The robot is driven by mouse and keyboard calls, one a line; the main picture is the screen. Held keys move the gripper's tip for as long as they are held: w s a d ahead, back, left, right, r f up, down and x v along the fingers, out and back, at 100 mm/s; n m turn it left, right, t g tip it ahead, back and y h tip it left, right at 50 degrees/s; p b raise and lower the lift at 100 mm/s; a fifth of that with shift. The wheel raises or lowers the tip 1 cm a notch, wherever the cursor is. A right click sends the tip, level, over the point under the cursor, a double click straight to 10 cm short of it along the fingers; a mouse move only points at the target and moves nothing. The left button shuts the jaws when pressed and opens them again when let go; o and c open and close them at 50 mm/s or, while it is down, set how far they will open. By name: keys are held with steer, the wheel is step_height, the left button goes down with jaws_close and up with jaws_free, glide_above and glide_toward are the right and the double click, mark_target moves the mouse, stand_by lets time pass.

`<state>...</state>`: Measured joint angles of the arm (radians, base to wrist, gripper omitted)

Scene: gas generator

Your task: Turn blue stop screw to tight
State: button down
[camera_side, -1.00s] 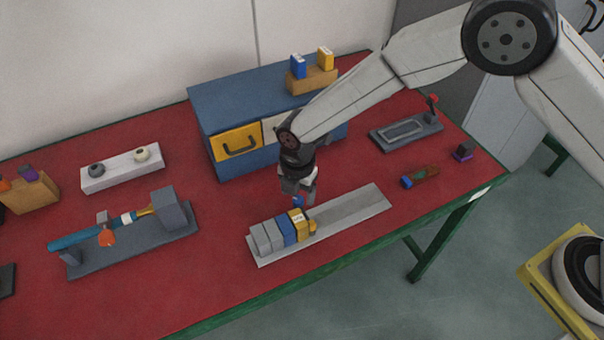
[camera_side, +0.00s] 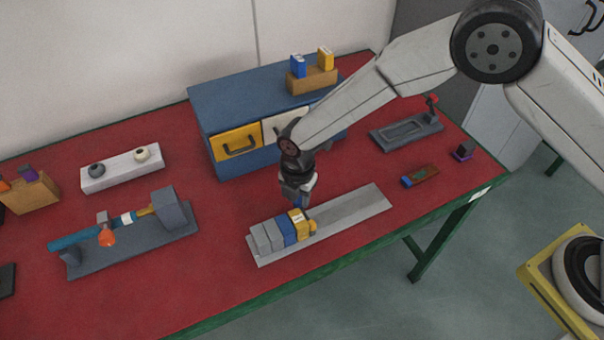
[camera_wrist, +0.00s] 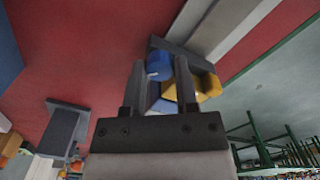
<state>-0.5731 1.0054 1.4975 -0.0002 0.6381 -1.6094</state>
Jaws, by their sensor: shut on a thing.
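The blue stop screw (camera_wrist: 158,66) shows as a round blue knob between my fingertips in the wrist view. In the side view it is a small blue patch (camera_side: 302,201) under my gripper (camera_side: 301,202), mostly hidden by the fingers. My gripper is shut on the screw, one finger on each side of it in the wrist view (camera_wrist: 160,72). The screw is just behind a row of grey, blue and yellow blocks (camera_side: 287,230) on the light grey rail (camera_side: 352,212). Its thread and how tight it sits cannot be seen.
A blue cabinet (camera_side: 222,109) with a yellow drawer stands behind my gripper. A grey fixture with a blue-handled tool (camera_side: 85,241) is at left. A dark plate (camera_side: 404,132) and a small brown-and-blue piece (camera_side: 419,176) lie at right. The rail's right half is clear.

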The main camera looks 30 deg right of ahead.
steer(key=shift+m, duration=2.3)
steer(key=shift+c, duration=1.8)
jaws_free()
steer(key=shift+r, duration=0.1)
steer(key=shift+r, duration=3.85)
